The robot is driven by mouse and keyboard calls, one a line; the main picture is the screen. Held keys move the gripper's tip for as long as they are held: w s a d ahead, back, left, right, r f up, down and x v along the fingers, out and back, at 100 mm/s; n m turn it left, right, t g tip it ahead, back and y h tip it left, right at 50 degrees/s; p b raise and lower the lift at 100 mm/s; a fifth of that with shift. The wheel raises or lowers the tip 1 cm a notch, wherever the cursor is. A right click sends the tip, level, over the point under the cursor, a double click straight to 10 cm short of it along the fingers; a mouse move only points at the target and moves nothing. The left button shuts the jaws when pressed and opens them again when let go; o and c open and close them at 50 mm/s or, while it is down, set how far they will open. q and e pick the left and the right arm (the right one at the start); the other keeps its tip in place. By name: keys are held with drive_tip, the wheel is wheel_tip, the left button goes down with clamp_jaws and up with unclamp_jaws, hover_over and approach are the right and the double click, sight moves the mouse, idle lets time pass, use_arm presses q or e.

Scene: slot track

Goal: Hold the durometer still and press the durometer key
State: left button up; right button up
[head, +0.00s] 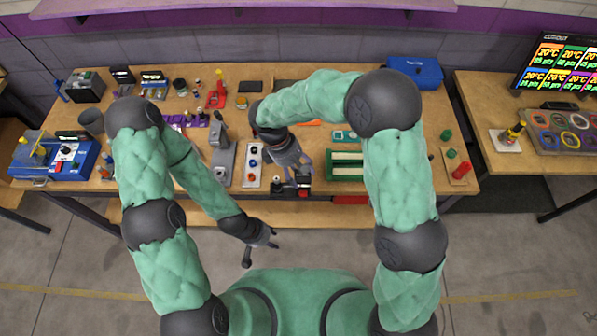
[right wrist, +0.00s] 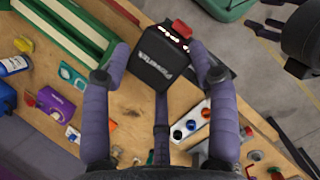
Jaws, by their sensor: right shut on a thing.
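The durometer appears to be the black boxy device (right wrist: 160,58) with white lettering, a lit display strip and a red key (right wrist: 181,29) on its far end. In the head view the device (head: 303,190) is at the table's front edge, partly hidden by my right gripper (head: 292,181). That gripper's two fingers (right wrist: 158,72) are around the device's sides, shut on it. The red key is uncovered. My left gripper (head: 260,253) is open and empty, in front of the table edge, to the left of the device and apart from it.
A white panel with coloured knobs (head: 251,176) lies left of the device, and a green frame (head: 345,175) lies to its right. A grey stand (head: 221,160) is further left. The floor in front of the table is free around my left gripper.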

drive_tip(key=shift+w+f+b, duration=0.65)
drive_tip(key=shift+w+f, duration=0.65)
drive_tip(key=shift+w, duration=0.3)
drive_tip(key=shift+w+f+b, duration=0.7)
drive_tip(key=shift+w+f, duration=0.6)
drive_tip(key=shift+w, duration=0.25)
drive_tip(key=shift+w+f+b, duration=0.65)
drive_tip(key=shift+w+f, duration=0.65)
drive_tip(key=shift+w, duration=0.3)
clamp_jaws()
drive_tip(key=shift+w+f+b, duration=1.15)
drive_tip(key=shift+w+f, duration=0.65)
drive_tip(key=shift+w, duration=0.3)
drive_tip(key=shift+s+f, duration=0.1)
drive_tip(key=shift+f, duration=0.05)
